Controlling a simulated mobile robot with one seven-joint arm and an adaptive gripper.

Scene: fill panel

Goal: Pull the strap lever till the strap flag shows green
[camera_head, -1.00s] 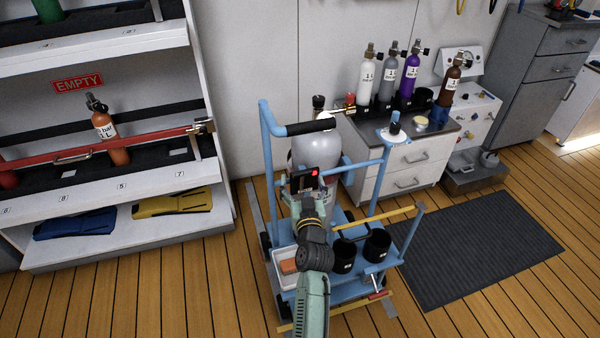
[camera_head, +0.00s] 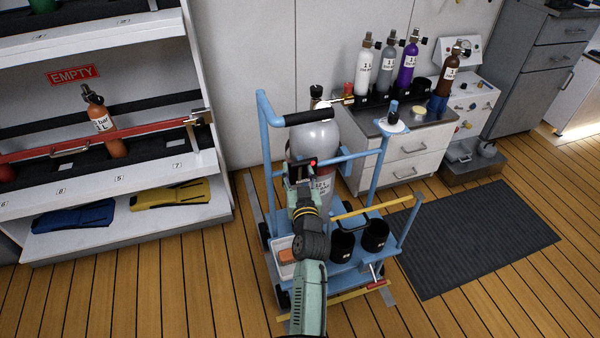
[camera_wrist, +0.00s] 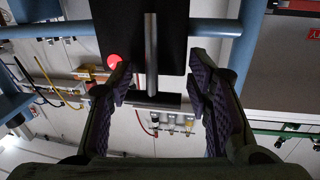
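The strap flag (camera_head: 312,163) shows red on a dark plate on the blue cart, in front of a large grey cylinder (camera_head: 315,138). In the wrist view the red flag (camera_wrist: 115,62) is partly behind the left finger. The strap lever (camera_wrist: 151,50) is a grey metal bar against the black plate (camera_wrist: 172,25), with its lower end between my fingertips. My gripper (camera_wrist: 157,88) is open, with a gap on both sides of the lever. In the head view my gripper (camera_head: 301,180) is at the plate, and the wrist largely hides the lever.
The blue cart (camera_head: 268,150) has upright posts, a yellow bar (camera_head: 375,211), black cups (camera_head: 375,236) and a white tray (camera_head: 279,262) near my arm. A shelf rack (camera_head: 130,240) stands left and a drawer cabinet (camera_head: 405,160) behind right. A dark mat (camera_head: 475,240) lies on open floor.

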